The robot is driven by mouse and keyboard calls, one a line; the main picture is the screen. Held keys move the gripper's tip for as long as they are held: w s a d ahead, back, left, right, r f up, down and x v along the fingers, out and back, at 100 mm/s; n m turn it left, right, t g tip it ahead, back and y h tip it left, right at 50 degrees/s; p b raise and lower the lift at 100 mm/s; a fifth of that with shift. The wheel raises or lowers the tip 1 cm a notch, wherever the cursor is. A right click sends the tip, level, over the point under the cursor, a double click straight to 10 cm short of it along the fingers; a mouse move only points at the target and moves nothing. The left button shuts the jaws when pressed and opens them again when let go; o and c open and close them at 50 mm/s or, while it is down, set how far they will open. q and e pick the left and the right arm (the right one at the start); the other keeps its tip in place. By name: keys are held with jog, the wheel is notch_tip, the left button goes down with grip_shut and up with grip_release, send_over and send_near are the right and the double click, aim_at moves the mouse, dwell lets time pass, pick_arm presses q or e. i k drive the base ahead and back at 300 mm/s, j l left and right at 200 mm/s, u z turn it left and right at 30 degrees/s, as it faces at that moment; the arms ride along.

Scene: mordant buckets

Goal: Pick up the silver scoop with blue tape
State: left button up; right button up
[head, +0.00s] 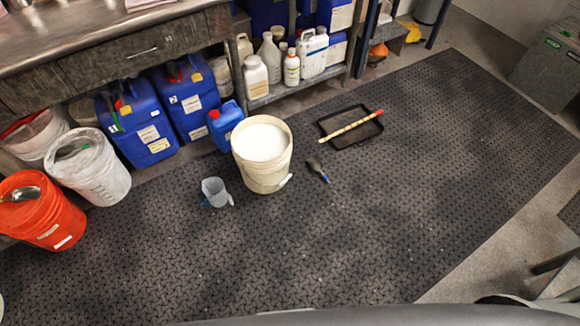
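A small dark grey scoop (315,166) with a blue end lies on the black mat, just right of the white bucket (262,172). It looks like the scoop with blue tape, though its silver colour is not clear. A second, shiny silver scoop (21,195) rests in the orange bucket (38,220) at the far left; I cannot see blue tape on it. A grey measuring jug (216,191) with some blue at its base stands left of the white bucket. Neither of my grippers is in view.
Blue jerrycans (137,125) and a whitish bucket (90,170) stand along the bench. A shelf (290,92) holds bottles. The mat (400,220) is clear in front and right.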

aim_at(314, 162)
jog(key=i+l+u, duration=0.2)
jog(key=l+u, duration=0.15)
jog(key=i+l+u, duration=0.15)
jog(key=l+u, duration=0.15)
jog(key=i+l+u, duration=0.1)
jog(key=l+u, duration=0.25)
jog(key=l, duration=0.2)
jog(key=l+u, duration=0.3)
jog(key=l, duration=0.15)
jog(key=i, duration=0.05)
